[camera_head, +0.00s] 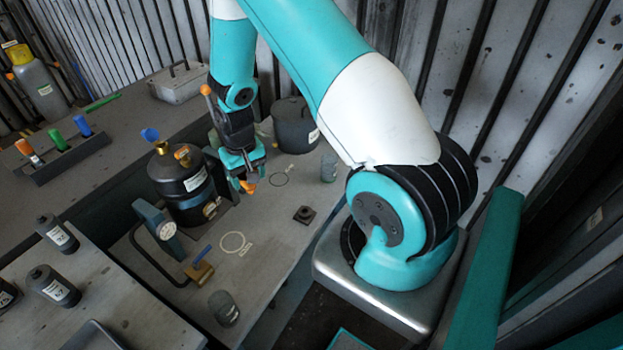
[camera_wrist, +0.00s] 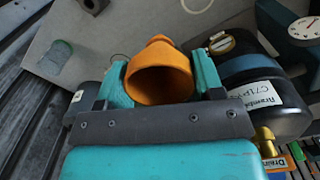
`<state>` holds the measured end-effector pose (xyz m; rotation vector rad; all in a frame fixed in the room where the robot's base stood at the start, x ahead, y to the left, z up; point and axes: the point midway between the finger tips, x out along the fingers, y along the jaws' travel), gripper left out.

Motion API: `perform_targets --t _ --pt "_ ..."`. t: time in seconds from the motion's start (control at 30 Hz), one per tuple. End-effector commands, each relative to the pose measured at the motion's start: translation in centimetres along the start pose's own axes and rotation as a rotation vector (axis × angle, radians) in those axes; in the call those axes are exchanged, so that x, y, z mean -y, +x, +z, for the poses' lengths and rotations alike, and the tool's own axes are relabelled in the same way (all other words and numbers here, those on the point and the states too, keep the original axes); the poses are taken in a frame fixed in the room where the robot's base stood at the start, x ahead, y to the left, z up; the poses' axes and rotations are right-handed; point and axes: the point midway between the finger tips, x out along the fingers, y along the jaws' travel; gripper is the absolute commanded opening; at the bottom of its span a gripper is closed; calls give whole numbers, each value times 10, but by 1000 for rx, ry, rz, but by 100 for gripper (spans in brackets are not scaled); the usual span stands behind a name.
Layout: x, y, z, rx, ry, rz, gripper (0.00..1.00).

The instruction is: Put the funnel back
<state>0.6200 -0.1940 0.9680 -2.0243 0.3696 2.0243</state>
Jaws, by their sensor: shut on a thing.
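The orange funnel (camera_head: 249,186) is held low at the tip of my gripper (camera_head: 245,168), above the bench. In the wrist view the funnel (camera_wrist: 160,78) shows its round open mouth toward the camera, with its narrow end pointing away. The teal fingers of my gripper (camera_wrist: 161,82) are shut on it from both sides. I cannot tell which one belongs to the funnel.
A black labelled tank (camera_head: 183,187) with brass fittings stands just left of my gripper. A dark pot (camera_head: 295,127) stands behind. Bench space right of the funnel is mostly clear.

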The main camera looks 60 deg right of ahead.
Motion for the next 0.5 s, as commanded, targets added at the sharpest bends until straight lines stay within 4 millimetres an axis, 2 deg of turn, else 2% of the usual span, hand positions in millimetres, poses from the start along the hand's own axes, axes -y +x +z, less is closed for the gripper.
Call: perform_targets --t 0.03,0.2,0.33,0.5 --pt "-29 20 -3 6 100 1 48" --pt "-103 62 -2 3 381 0 48" --pt "-141 84 5 1 526 0 48" --pt "-161 95 10 0 606 0 48"
